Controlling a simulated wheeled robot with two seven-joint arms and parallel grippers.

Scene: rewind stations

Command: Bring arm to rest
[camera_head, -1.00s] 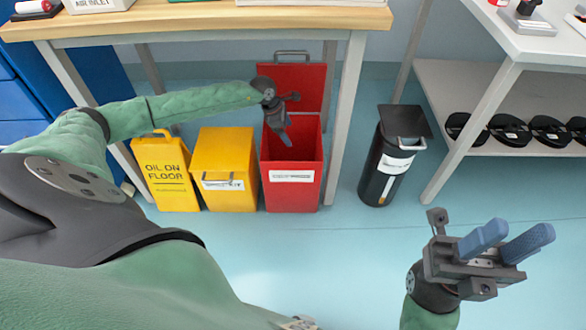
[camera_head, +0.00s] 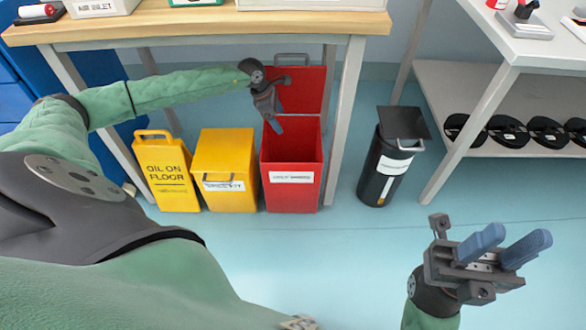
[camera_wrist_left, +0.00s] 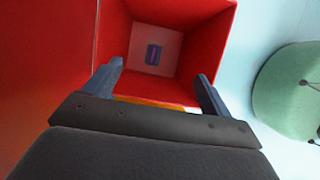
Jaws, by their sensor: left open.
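My right gripper (camera_head: 506,250) is at the lower right over open floor. Its two blue fingers are spread apart with nothing between them.
A yellow "oil on floor" sign (camera_head: 166,175) and a yellow spill-kit box (camera_head: 224,165) stand left of the red bin. A black bin (camera_head: 385,165) stands to the right. The wooden workbench (camera_head: 200,24) is above, with a leg beside the red bin. The front floor is clear.

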